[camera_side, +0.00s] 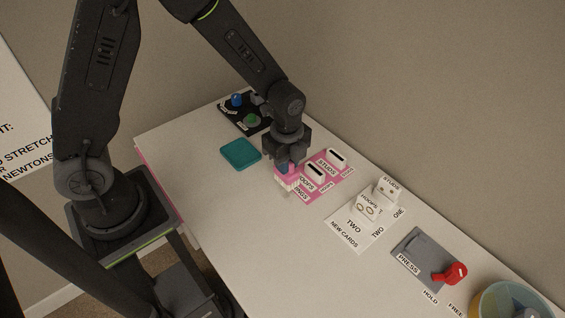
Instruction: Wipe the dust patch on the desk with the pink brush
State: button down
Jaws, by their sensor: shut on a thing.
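My gripper (287,164) points down over the middle of the white desk (205,195) and is shut on the pink brush (285,181). The brush shows just below my fingers, with a pale band at its lower part. It is at or just above the desk top; I cannot tell if it touches. A faint greyish area (279,192) shows beside the brush on the desk and may be the dust patch, but it is too faint to be sure. My fingers hide part of the brush.
A teal square (240,150) lies left of the brush. A black panel with knobs (245,112) is behind it. Pink labelled slots (327,170), white boxes on a card sheet (365,215), a grey press with red lever (430,257) and a round container (508,303) lie rightward. The front desk is clear.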

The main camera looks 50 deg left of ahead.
jog(key=shift+f, duration=3.05)
jog(key=shift+w+f, duration=0.3)
jog(key=shift+w, duration=1.7)
jog(key=shift+s, duration=1.15)
jog(key=shift+s+f, duration=0.25)
jog(key=shift+s, duration=0.55)
jog(key=shift+s+a, duration=0.15)
jog(key=shift+a, duration=0.1)
jog(key=shift+w+a, duration=0.35)
jog(key=shift+w, duration=0.15)
jog(key=w, duration=0.1)
jog(key=w+r, duration=0.1)
jog(key=w, duration=0.1)
jog(key=shift+w+r, duration=0.2)
jog(key=shift+r, duration=0.1)
jog(key=shift+s, duration=1.05)
jog(key=shift+s+f, duration=0.35)
jog(key=shift+s, duration=0.4)
jog(key=shift+s+r, duration=0.1)
jog(key=shift+s, duration=0.15)
jog(key=shift+r, duration=3.5)
